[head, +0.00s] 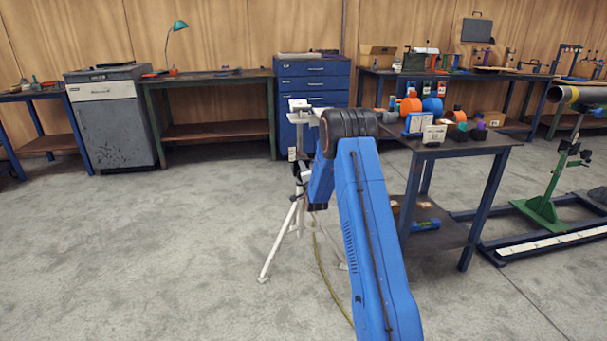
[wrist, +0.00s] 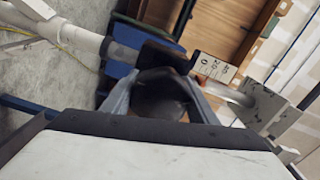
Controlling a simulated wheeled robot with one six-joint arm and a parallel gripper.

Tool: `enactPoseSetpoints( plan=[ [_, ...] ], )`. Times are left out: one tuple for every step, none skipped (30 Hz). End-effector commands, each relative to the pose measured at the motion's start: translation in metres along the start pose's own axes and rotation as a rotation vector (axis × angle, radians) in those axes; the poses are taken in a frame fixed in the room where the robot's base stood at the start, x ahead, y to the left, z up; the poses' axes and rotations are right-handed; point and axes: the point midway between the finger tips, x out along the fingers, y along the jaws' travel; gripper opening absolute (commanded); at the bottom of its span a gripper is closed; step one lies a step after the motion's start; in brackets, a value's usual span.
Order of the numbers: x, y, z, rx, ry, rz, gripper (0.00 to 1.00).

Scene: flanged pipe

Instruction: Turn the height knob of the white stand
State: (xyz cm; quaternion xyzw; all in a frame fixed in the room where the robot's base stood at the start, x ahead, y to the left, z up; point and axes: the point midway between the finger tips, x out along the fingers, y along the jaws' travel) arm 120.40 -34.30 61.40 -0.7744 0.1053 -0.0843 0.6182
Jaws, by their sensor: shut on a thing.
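The white stand (head: 297,205) is a tripod on the concrete floor, left of my blue arm in the head view. Its pale column (wrist: 84,38) crosses the wrist view on a slant, with a flat white head (wrist: 268,108) at the right. A dark collar sits on the column. The dark height knob (wrist: 160,98) lies between the fingers of my gripper (wrist: 160,92), which is shut on it. The fingers reach it from either side. In the head view my arm hides the gripper and the knob.
A dark workbench (head: 455,150) with orange and blue rolls stands close to the right of my arm. A blue drawer cabinet (head: 312,82) is behind the stand. A yellowish cable (head: 330,283) lies on the floor. The floor at left is clear.

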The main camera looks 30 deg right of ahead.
Motion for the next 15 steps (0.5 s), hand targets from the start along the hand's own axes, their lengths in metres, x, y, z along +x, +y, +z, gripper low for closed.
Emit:
enactPoseSetpoints(
  plan=[
    [-0.0005, 0.0015, -0.0005, 0.044, 0.001, 0.002, 0.31],
    [-0.0005, 0.0015, -0.0005, 0.073, 0.001, 0.002, 0.31],
    [-0.0005, 0.0017, -0.0005, 0.111, 0.001, 0.002, 0.31],
    [-0.0005, 0.0018, -0.0005, 0.139, 0.001, 0.002, 0.31],
    [-0.0005, 0.0019, -0.0005, 0.167, 0.001, 0.002, 0.31],
    [-0.0005, 0.0020, -0.0005, 0.204, 0.001, 0.002, 0.31],
    [-0.0005, 0.0021, -0.0005, 0.232, 0.001, 0.002, 0.31],
    [-0.0005, 0.0022, -0.0004, 0.259, 0.001, 0.002, 0.31],
    [-0.0005, 0.0023, -0.0005, 0.294, 0.001, 0.002, 0.31],
    [-0.0005, 0.0024, -0.0005, 0.319, 0.001, 0.002, 0.31],
    [-0.0005, 0.0025, -0.0004, 0.344, 0.001, 0.002, 0.31],
    [-0.0006, 0.0026, -0.0004, 0.376, 0.001, 0.003, 0.31],
    [-0.0006, 0.0027, -0.0004, 0.399, 0.001, 0.003, 0.31],
    [-0.0006, 0.0028, -0.0004, 0.422, 0.001, 0.003, 0.31],
    [-0.0006, 0.0029, -0.0003, 0.450, 0.001, 0.003, 0.31]
  ],
)
